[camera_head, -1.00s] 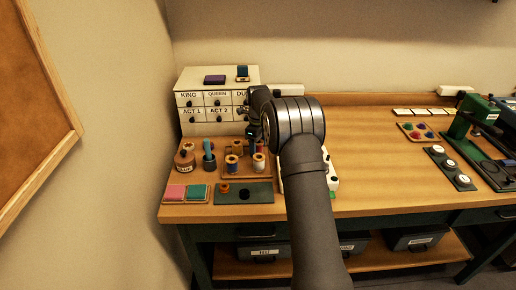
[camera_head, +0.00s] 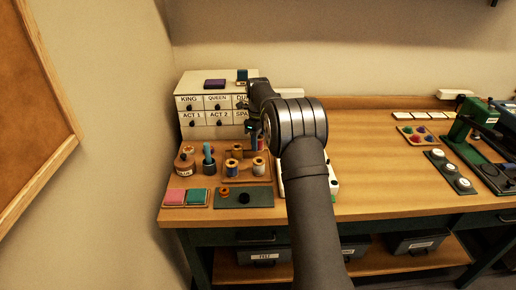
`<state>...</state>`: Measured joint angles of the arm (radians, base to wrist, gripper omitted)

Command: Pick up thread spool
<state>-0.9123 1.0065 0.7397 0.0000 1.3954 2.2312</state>
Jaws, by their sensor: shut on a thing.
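Several thread spools stand on a small wooden rack (camera_head: 236,180) at the left of the table: a golden-brown spool (camera_head: 237,151), an orange one (camera_head: 231,166) and a pale-topped one (camera_head: 258,167). My gripper (camera_head: 255,138) is above the rack's back right, in front of the drawer cabinet. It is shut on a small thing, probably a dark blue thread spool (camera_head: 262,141). The jaws and arm hide most of it, so its exact shape and colour are unclear.
A white labelled drawer cabinet (camera_head: 205,102) stands close behind my gripper. A dark green mat (camera_head: 262,197), pink and teal pads (camera_head: 173,197) and a brown jar (camera_head: 185,164) are nearby. The middle of the table (camera_head: 375,165) is clear; a green machine (camera_head: 478,125) stands at right.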

